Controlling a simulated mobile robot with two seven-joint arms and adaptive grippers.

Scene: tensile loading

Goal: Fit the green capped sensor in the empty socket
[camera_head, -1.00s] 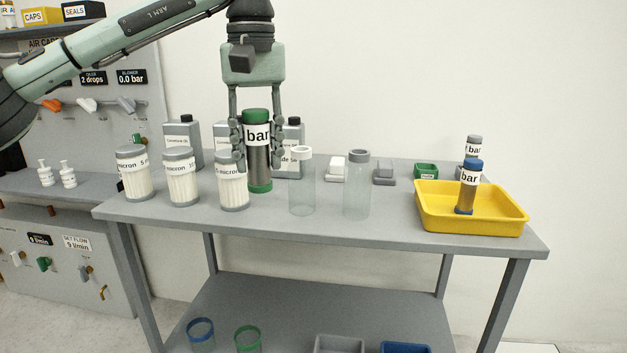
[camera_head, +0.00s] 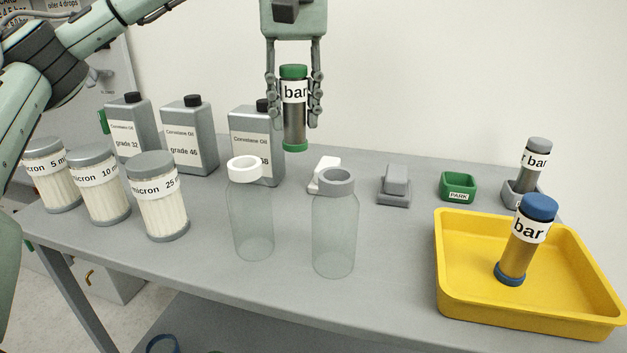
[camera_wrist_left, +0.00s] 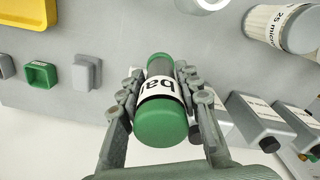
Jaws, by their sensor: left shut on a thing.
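The green capped sensor (camera_head: 294,125) is a dark metal cylinder with green ends and a white "bar" label. My left gripper (camera_head: 295,100) is shut on it and holds it upright above the back of the table. It also shows between the fingers in the left wrist view (camera_wrist_left: 160,95). The empty socket (camera_head: 459,187) is a small green tray marked PARK at the back right, also in the left wrist view (camera_wrist_left: 40,75). A grey capped sensor (camera_head: 532,165) stands in a grey socket (camera_head: 513,193) to its right. My right gripper is not in view.
Grey oil bottles (camera_head: 188,135) and filter jars (camera_head: 160,200) stand left. A grey block (camera_head: 394,185) lies left of the green socket.

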